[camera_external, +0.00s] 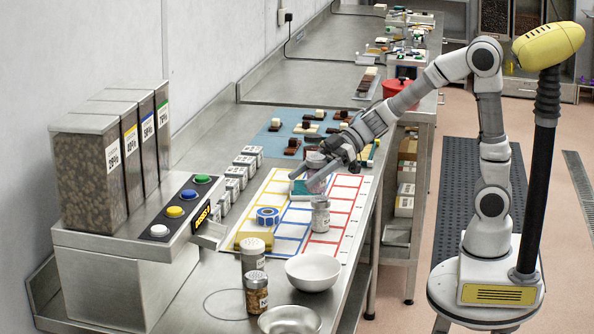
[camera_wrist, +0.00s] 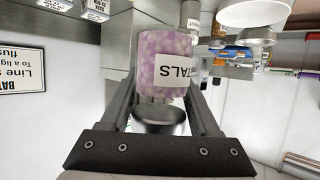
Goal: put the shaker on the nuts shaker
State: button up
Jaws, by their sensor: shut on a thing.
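My gripper (camera_external: 324,168) is shut on a shaker of pink-purple petals (camera_wrist: 160,62). The wrist view shows its silver lid and a white label ending in "TALS", upside down in that picture. In the external view the held shaker (camera_external: 316,184) is partly hidden by the fingers. A labelled shaker (camera_external: 320,216) stands upright on the marked mat just below it. I cannot tell whether the two touch, and its label is too small to read surely. Two more labelled shakers stand nearer the front, one with a pale lid (camera_external: 253,252) and one with brown contents (camera_external: 256,296).
The mat (camera_external: 345,222) has coloured squares and holds a blue tape roll (camera_external: 267,216) and a yellow block (camera_external: 255,240). A white bowl (camera_external: 312,271) and a metal bowl (camera_external: 289,321) stand in front. Dispensers (camera_external: 92,178) stand at left, with small boxes (camera_external: 236,172) beside the mat.

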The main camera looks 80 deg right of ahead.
jog(key=w+a+r+n+g+p, duration=0.1)
jog(key=w+a+r+p, duration=0.1)
jog(key=a, duration=0.4)
jog(key=w+a+r+n+g+y+p, duration=0.1)
jog(key=w+a+r+p, duration=0.1)
jog(key=a, duration=0.4)
jog(key=shift+w+a+r+y, duration=0.15)
jog(key=shift+w+r+y, duration=0.2)
jog(key=shift+w, duration=0.45)
jog(key=shift+n+g+y, duration=0.35)
jog(key=shift+n+g, duration=0.55)
jog(key=a, duration=0.3)
jog(key=w+a+r+p, duration=0.1)
jog(key=a, duration=0.2)
jog(key=a+p, duration=0.1)
jog(key=a, duration=0.2)
jog(key=shift+w+a+r, duration=0.25)
jog(key=shift+a+r, duration=0.05)
jog(key=b, duration=0.3)
send_over(256, 293)
jog(key=w, duration=0.2)
notch_tip(256, 293, down, 7)
jog(key=shift+s+a+f+b, duration=0.1)
jog(key=shift+f+b, duration=0.4)
jog(key=shift+f, duration=0.5)
jog(key=shift+s+a+f+b, duration=0.1)
jog(key=shift+f+b, duration=0.35)
jog(key=shift+f, duration=0.55)
jog(key=shift+f, duration=0.1)
